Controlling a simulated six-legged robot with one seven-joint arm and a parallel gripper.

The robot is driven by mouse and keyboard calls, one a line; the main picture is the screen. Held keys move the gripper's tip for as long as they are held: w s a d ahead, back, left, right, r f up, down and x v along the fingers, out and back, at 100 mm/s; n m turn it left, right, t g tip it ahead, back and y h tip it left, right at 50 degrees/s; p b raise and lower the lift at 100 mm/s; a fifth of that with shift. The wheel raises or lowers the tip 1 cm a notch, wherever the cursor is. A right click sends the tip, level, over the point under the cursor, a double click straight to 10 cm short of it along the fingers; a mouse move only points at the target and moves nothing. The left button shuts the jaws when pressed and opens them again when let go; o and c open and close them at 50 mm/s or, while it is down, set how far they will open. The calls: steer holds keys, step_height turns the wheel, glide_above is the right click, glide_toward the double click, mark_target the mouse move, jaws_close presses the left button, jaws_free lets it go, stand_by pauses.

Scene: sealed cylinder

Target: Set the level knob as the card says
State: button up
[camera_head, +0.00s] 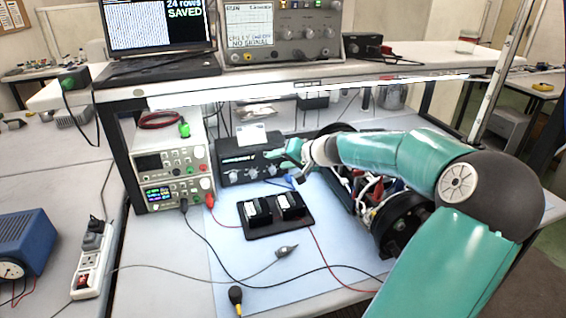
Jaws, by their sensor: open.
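A black box (243,160) with several knobs on its front stands under the shelf, beside the stacked instruments. Its knobs (252,174) are small, and I cannot read which is the level knob or how they are set. A white card (258,138) stands on top of the box; its writing is too small to read. My gripper (283,152), at the end of my green arm, is open at the right end of the box, near its front face. I cannot tell whether it touches the box. Nothing shows between its fingers.
A black cylinder (393,226) with exposed wiring lies right of the box, partly behind my arm. A black tray (277,228) with two dark blocks sits in front. Bench instruments (170,175) stand left. Loose cables cross the blue mat (330,255). The shelf (300,85) overhangs the box.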

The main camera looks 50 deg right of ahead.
steer(key=shift+s+a+r, duration=0.4)
steer(key=shift+s+a, duration=0.15)
steer(key=shift+s, duration=0.1)
steer(key=shift+s+a+r, duration=0.35)
steer(key=shift+s+a, duration=0.2)
steer(key=shift+s, duration=0.1)
steer(key=d+f+n+g, duration=0.1)
steer(key=f, duration=0.1)
steer(key=f+n+g+h, duration=0.1)
steer(key=d+f+n+h, duration=0.1)
steer(key=f, duration=0.1)
steer(key=shift+s+d+f+g, duration=0.3)
steer(key=shift+f+g, duration=0.05)
steer(key=shift+g, duration=0.05)
steer(key=d+n+h, duration=0.1)
steer(key=d+f+n+g+h, duration=0.1)
steer(key=d, duration=0.1)
steer(key=shift+s+f+n+g+h, duration=0.3)
steer(key=shift+n+h, duration=0.1)
steer(key=w+d+r+n+t+h, duration=0.4)
steer(key=d+r+n, duration=0.45)
steer(key=n, duration=1.05)
steer(key=n+y, duration=0.8)
steer(key=n, duration=0.4)
glide_toward(275, 171)
steer(key=x, duration=0.8)
steer(key=shift+w+f, duration=0.15)
steer(key=shift+c, duration=0.4)
